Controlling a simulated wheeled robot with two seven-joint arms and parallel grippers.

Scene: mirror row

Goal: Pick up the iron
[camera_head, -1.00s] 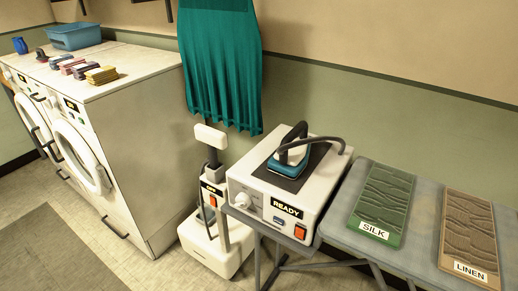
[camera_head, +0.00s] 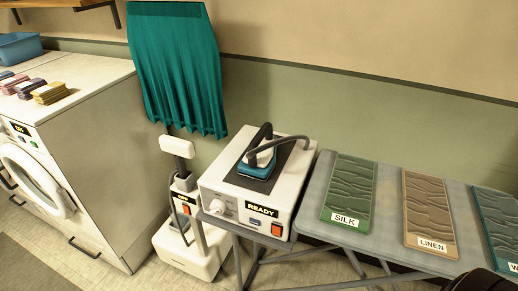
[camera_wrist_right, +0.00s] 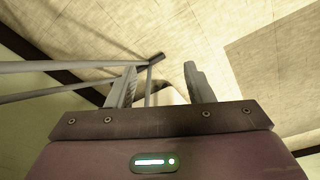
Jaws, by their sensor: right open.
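The iron (camera_head: 259,163), with a teal body and a black handle, rests on the dark pad on top of a white steam station (camera_head: 222,183) labelled READY in the head view. A dark hose loops from the iron over the station's right side. My right gripper (camera_wrist_right: 159,85) is open in the right wrist view, with only floor and grey tubes showing beyond its fingers. The iron is not in that wrist view. In the head view a dark shape at the lower right edge may be part of my right arm. My left gripper is not in view.
The ironing board (camera_head: 385,226) extends right of the station, carrying green SILK (camera_head: 348,189), brown LINEN (camera_head: 428,205) and teal (camera_head: 497,220) panels. A white upright steamer (camera_head: 192,250) stands left of it, below a hanging teal skirt (camera_head: 178,75). White washers (camera_head: 105,150) stand farther left.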

